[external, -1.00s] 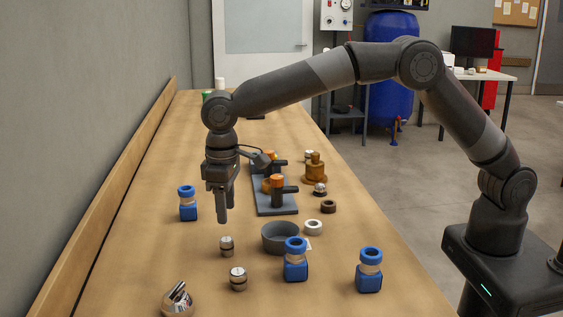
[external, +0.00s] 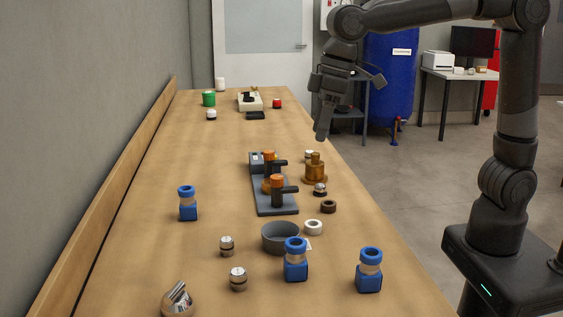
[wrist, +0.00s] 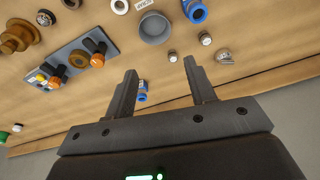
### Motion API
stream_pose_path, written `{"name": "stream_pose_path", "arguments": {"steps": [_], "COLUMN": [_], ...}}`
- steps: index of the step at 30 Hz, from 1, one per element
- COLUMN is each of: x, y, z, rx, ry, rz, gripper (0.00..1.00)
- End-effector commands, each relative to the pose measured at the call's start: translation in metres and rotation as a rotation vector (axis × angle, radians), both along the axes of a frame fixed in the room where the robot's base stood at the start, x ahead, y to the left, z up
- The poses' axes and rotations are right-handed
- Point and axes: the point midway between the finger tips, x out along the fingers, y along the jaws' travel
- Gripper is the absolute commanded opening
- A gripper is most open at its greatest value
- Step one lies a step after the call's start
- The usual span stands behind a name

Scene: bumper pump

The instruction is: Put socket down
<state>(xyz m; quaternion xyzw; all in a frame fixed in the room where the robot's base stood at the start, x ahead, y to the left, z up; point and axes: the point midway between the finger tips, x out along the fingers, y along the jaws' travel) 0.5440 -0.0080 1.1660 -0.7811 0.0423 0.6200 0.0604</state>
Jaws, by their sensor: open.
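My gripper (external: 322,132) is raised above the far right edge of the bench. It is open and empty, with bare space between its two fingers in the wrist view (wrist: 160,68). I cannot tell which piece is the socket. A blue piece with a tan neck (external: 187,204) stands upright on the left of the bench; a blue piece also shows beyond the fingers in the wrist view (wrist: 142,92). Two similar blue pieces stand near the front, one beside the bowl (external: 295,262) and one further right (external: 369,272). My gripper touches none of them.
A grey bowl (external: 277,240) and a grey fixture with orange-topped posts (external: 275,208) are mid-bench. A brass part (external: 315,170), a dark ring (external: 328,206) and a white ring (external: 313,227) lie right. Small metal parts (external: 227,246) sit in front.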

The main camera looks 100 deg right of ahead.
Motion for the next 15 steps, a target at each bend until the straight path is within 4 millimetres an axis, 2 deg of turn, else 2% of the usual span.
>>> {"name": "stream_pose_path", "arguments": {"steps": [1, 7, 15], "x": [-0.021, -0.093, -0.186], "y": [0.001, 0.003, 0.006], "z": [0.006, 0.012, -0.007], "rx": [-0.002, -0.014, -0.036], "ry": [-0.021, -0.091, -0.186], "rz": [0.010, 0.046, 0.095], "gripper": [0.50, 0.50, 0.50]}}
